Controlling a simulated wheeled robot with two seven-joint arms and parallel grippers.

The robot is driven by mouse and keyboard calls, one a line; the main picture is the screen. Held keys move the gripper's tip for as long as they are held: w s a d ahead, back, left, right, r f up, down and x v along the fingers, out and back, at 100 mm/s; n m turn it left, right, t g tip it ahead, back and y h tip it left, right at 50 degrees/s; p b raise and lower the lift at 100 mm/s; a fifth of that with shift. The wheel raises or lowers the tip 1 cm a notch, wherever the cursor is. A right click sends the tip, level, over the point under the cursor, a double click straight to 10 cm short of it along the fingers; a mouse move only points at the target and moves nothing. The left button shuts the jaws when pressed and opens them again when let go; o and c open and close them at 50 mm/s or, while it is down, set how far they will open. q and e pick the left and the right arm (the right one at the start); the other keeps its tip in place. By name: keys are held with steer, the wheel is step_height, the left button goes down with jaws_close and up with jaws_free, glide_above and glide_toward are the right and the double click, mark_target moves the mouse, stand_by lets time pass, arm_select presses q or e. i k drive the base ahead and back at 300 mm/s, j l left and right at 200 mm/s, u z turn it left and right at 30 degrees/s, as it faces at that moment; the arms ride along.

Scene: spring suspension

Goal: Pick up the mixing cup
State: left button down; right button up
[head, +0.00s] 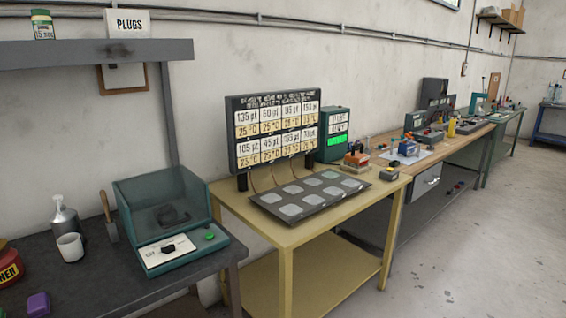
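A white cup (70,247), which looks like the mixing cup, stands upright on the dark bench (95,290) at the left. It is just in front of a grey pump bottle (64,216). Its inside is pale, and I cannot make out any contents. Neither of my grippers shows in the head view.
A teal machine with a clear hood (165,205) stands right of the cup, with a brush-like tool (108,216) between them. A red can (8,265) and purple block (38,304) are nearby. A yellow table (270,232) and open floor (465,240) lie right.

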mark_target(70, 245)
steer(key=u, duration=1.35)
steer(key=i+j, duration=0.3)
steer(key=i+j+z, duration=0.1)
steer(key=i+j, duration=0.2)
steer(key=j, duration=0.2)
steer(key=i+j, duration=0.25)
steer(key=j, duration=0.15)
steer(key=i+j+z, duration=0.1)
steer(key=i+j, duration=0.2)
steer(key=j, duration=0.15)
steer(key=i+j+z, duration=0.1)
steer(key=i+j, duration=0.15)
steer(key=j, duration=0.2)
